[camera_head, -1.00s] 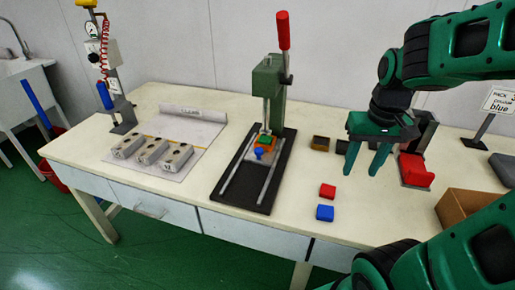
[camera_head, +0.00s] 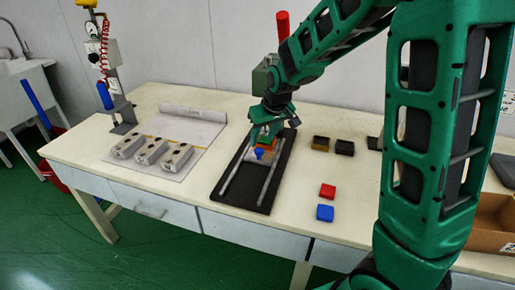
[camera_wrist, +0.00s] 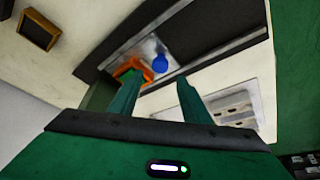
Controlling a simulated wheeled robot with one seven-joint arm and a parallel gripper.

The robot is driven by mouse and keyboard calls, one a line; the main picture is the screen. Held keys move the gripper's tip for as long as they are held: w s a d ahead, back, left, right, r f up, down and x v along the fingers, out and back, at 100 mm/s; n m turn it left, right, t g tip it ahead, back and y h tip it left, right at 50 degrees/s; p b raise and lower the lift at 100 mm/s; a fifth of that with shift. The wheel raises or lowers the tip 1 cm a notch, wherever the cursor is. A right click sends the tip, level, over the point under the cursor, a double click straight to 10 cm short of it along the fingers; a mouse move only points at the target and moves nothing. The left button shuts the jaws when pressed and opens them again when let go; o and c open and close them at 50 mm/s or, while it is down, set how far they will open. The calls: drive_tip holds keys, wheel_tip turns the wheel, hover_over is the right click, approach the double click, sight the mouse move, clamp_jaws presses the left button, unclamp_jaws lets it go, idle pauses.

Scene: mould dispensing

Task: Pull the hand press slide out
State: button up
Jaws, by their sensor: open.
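The hand press (camera_head: 262,80) stands mid-table with a red-topped lever, partly hidden by my arm. Its black base (camera_head: 232,193) carries two pale rails running toward the front edge. The slide's blue knob (camera_head: 259,152) faces forward, beside an orange piece (camera_head: 266,143) at the press end of the rails. My gripper (camera_head: 263,135) is at the press, just above and behind the knob. In the wrist view my open gripper (camera_wrist: 157,92) shows two green fingers, with the blue knob (camera_wrist: 160,63) and orange piece (camera_wrist: 132,69) beyond. Whether a finger touches the orange piece cannot be told.
Several grey moulds (camera_head: 151,151) lie on a sheet at left. A red block (camera_head: 327,191) and a blue block (camera_head: 325,213) lie right of the base. Two small dark boxes (camera_head: 321,143) stand behind them. A cardboard box (camera_head: 490,215) is at right. The front rail stretch is clear.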

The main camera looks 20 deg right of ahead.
sight(258, 149)
drive_tip(key=x, duration=0.6)
drive_tip(key=shift+w+f, duration=0.1)
drive_tip(key=shift+f, duration=0.25)
clamp_jaws()
drive_tip(key=shift+a, duration=0.1)
